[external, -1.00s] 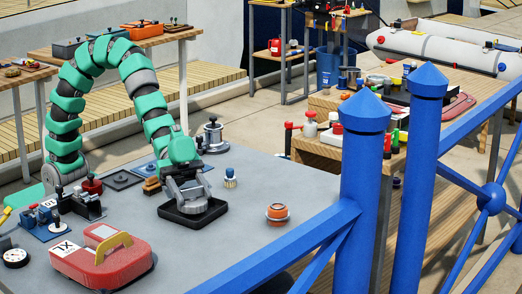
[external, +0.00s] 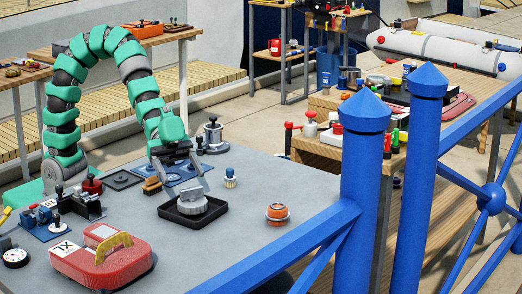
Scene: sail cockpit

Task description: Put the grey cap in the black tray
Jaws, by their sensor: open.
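The grey cap (external: 193,202) is a round, ridged grey piece. It sits inside the black tray (external: 178,220), a low square tray on the grey table. My gripper (external: 187,184) is open, above and slightly behind the cap. Its two fingers are spread apart, and one finger reaches down near the cap's right back side. I cannot tell whether that finger touches the cap. Nothing is held between the fingers.
A blue-topped piece (external: 230,177) and an orange round piece (external: 277,212) stand right of the tray. A red case (external: 103,262) lies at the front left. A metal winch (external: 214,137) stands behind. Blue railing (external: 300,245) crosses the front right.

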